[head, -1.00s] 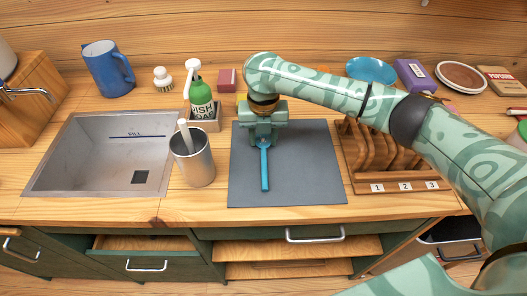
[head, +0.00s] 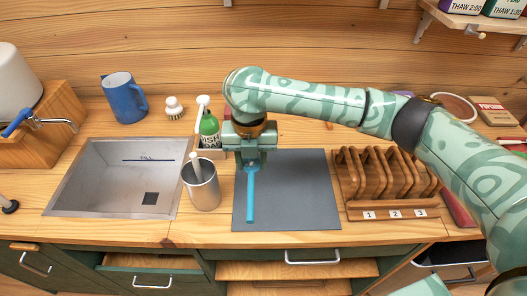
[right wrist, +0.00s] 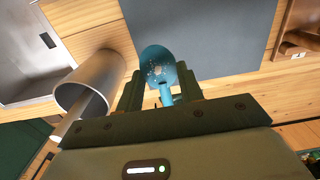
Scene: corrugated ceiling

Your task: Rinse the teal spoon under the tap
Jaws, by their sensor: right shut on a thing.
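The teal spoon (head: 250,197) is in my right gripper (head: 251,160), which is shut on it. Its handle points toward the front over the grey mat's left part. In the right wrist view its bowl (right wrist: 156,62) shows pale specks. I cannot tell exactly how high it is above the mat. The tap (head: 55,122), with a blue lever (head: 18,122), juts from a wooden block at the left. The metal sink (head: 95,180) below it is empty, with a dark square drain and a fill line. My left gripper is not in view.
A metal cup (head: 203,188) with a pale utensil in it stands between the spoon and the sink. A green soap bottle (head: 209,128) stands behind it, with a brush (head: 174,107) and blue mug (head: 124,100) further left. A wooden rack (head: 385,180) is right of the mat (head: 300,190).

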